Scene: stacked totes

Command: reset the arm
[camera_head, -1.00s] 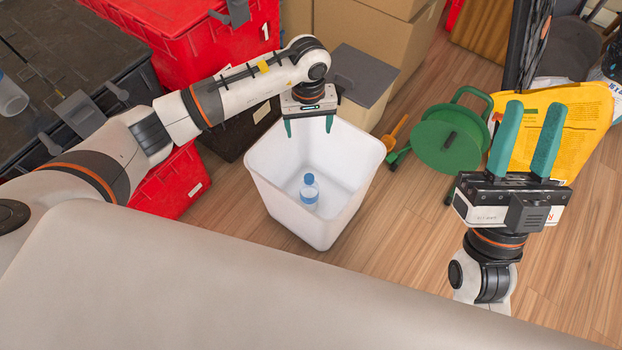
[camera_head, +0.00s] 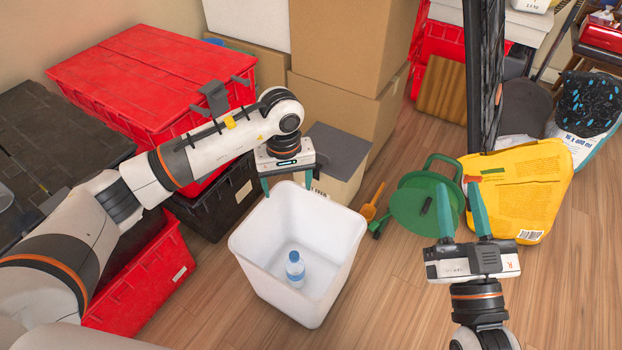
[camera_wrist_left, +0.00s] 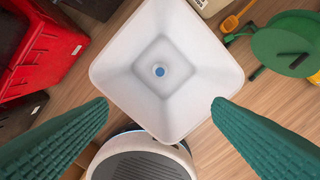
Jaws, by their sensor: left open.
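My left gripper (camera_head: 288,184) is open and empty, pointing down over the back edge of a white bin (camera_head: 328,279) in the head view. In the left wrist view its green fingers (camera_wrist_left: 160,108) are spread wide, with the bin (camera_wrist_left: 122,40) between and beyond them. A clear bottle with a blue cap (camera_head: 295,269) stands upright inside the bin; its cap also shows in the left wrist view (camera_wrist_left: 159,71). My right gripper (camera_head: 476,195) is at the right with its fingers pointing up, apart and with nothing between them.
Red totes (camera_head: 148,82) and black totes stand at the left. Cardboard boxes (camera_head: 345,45) are stacked behind the bin. A green cable reel (camera_head: 415,205), an orange scoop (camera_head: 371,206) and a yellow bag (camera_head: 535,190) are to the right. Wood floor (camera_head: 560,300) is clear at the lower right.

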